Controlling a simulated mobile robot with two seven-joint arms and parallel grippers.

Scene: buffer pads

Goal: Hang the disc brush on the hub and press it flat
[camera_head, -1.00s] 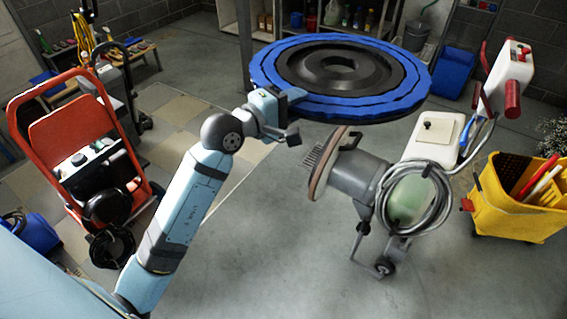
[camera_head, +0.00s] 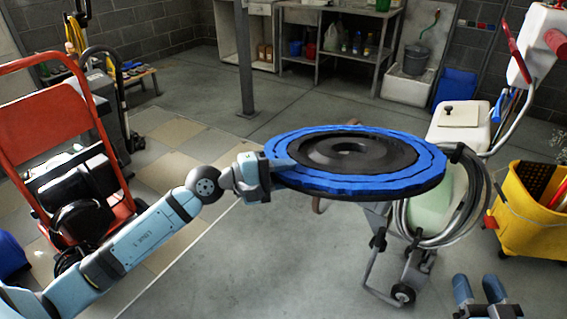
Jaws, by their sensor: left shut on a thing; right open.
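The disc brush (camera_head: 300,177), a wide blue ring with a black centre and a hole, is held nearly level in mid-air. My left gripper (camera_head: 268,170) is shut on its left rim. The floor machine (camera_head: 432,208), tipped back with a pale green tank and a coiled grey hose, stands behind and below the disc. The disc covers most of the machine's head and the hub cannot be seen; only a brownish edge shows under the disc. My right gripper (camera_head: 479,289) is at the bottom right, open and empty, apart from the disc and the machine.
A yellow mop bucket (camera_head: 528,217) stands right of the machine. A red-orange cart (camera_head: 22,120) stands at left. A metal post (camera_head: 244,60), a shelf table (camera_head: 345,25) and a blue bin (camera_head: 456,88) are at the back. The floor in the lower middle is clear.

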